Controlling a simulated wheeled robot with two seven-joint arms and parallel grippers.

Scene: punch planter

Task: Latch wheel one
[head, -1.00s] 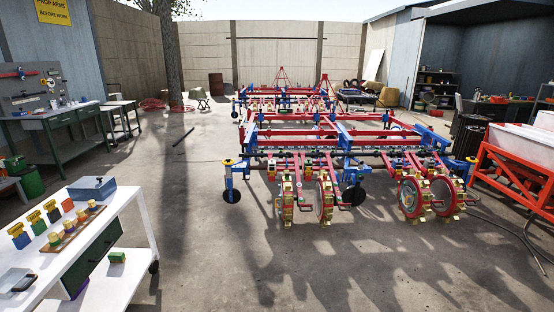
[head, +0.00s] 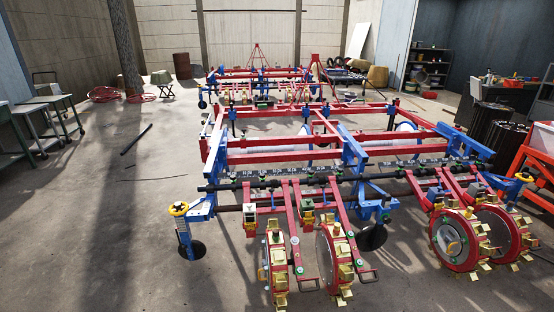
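The punch planter is a red and blue frame (head: 290,158) standing on the concrete floor ahead. Its punch wheels are red discs with gold blocks around the rim. A left pair shows as one wheel (head: 277,262) and another beside it (head: 326,255). A right pair shows as a large wheel (head: 455,240) and one partly behind it (head: 505,235). Which is wheel one, and how any latch stands, I cannot tell. Red arms join the wheels to a dark bar (head: 250,184). Neither of my grippers is in view.
A blue stand with a yellow top (head: 180,210) is at the planter's left corner. An orange frame (head: 535,165) stands at the right edge. Green tables (head: 45,105) are at the left. A dark rod (head: 137,138) lies on the floor. The left foreground floor is clear.

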